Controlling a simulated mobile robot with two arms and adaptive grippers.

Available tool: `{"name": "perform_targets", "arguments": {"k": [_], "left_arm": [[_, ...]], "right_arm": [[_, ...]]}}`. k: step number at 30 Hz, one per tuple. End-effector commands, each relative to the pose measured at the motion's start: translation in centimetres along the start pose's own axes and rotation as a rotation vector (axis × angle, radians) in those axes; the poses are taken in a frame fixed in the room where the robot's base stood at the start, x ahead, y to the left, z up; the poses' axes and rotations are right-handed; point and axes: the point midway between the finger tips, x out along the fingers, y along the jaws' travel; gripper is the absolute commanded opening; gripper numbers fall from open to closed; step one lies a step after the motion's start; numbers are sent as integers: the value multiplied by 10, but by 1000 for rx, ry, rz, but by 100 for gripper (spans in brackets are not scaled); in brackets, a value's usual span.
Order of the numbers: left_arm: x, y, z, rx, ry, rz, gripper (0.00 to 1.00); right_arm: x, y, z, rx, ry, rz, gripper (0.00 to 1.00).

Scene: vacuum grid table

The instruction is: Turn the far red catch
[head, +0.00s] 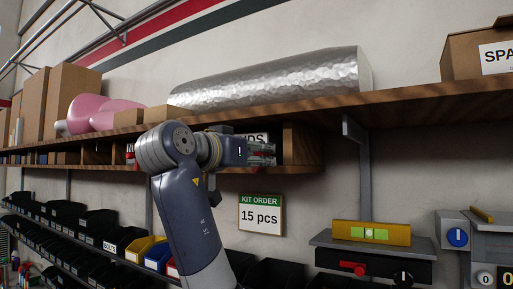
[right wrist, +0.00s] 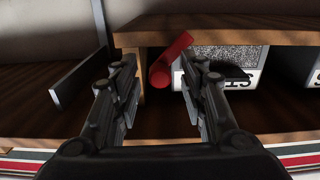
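A red catch (right wrist: 170,60) shows in the right wrist view, tilted, at the edge of a wooden compartment beside a white label. My right gripper (right wrist: 159,68) is open, with one finger on each side of the catch as seen by this camera. I cannot tell whether either finger touches it. In the head view my right gripper (head: 262,151) is at the front of the wooden shelf unit and mostly hides the catch there. Another small red piece (head: 131,163) shows farther left along the same unit. My left gripper is not in view.
The upper wooden shelf (head: 410,107) overhangs the compartments and carries a silver roll (head: 275,78), pink items (head: 98,113) and boxes. A kit order sign (head: 261,215) hangs below. Black bins (head: 98,218) line the lower left. A red handle (head: 352,268) is on a black box at lower right.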

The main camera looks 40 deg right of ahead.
Motion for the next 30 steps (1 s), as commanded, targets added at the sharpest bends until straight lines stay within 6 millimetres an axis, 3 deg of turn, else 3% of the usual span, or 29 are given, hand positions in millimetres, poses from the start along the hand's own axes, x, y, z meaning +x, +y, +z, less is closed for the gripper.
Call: {"name": "perform_targets", "arguments": {"k": [10,15,16,30], "left_arm": [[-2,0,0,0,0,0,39],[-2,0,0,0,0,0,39],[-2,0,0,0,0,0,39],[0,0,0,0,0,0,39]], "right_arm": [[5,0,1,1,0,-1,39],[5,0,0,1,0,-1,3],[5,0,0,1,0,-1,0],[4,-2,-1,-68,-1,-2,0]]}}
